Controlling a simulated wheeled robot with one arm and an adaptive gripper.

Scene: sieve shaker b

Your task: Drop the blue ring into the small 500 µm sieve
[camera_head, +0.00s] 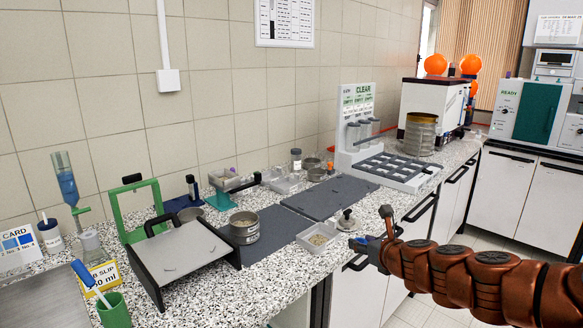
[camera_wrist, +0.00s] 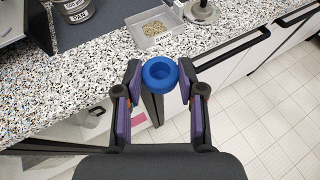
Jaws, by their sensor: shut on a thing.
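My gripper (camera_wrist: 160,72) is shut on the blue ring (camera_wrist: 160,76) and holds it between its fingertips in the wrist view. The ring is past the counter's front edge, in front of the tray of grains. A small metal sieve (camera_head: 244,230) stands on a dark mat left of my gripper, with pale grains inside. In the wrist view a labelled metal sieve (camera_wrist: 76,11) shows at the top left, cut by the frame; its print is too small to read surely.
A clear tray of grains (camera_head: 318,238) and a knobbed metal lid (camera_head: 347,220) lie between the sieve and my gripper. A tilted board on a stand (camera_head: 177,254) is left of the sieve. A rack (camera_head: 380,165) stands behind. A dark mat (camera_head: 330,197) is mostly bare.

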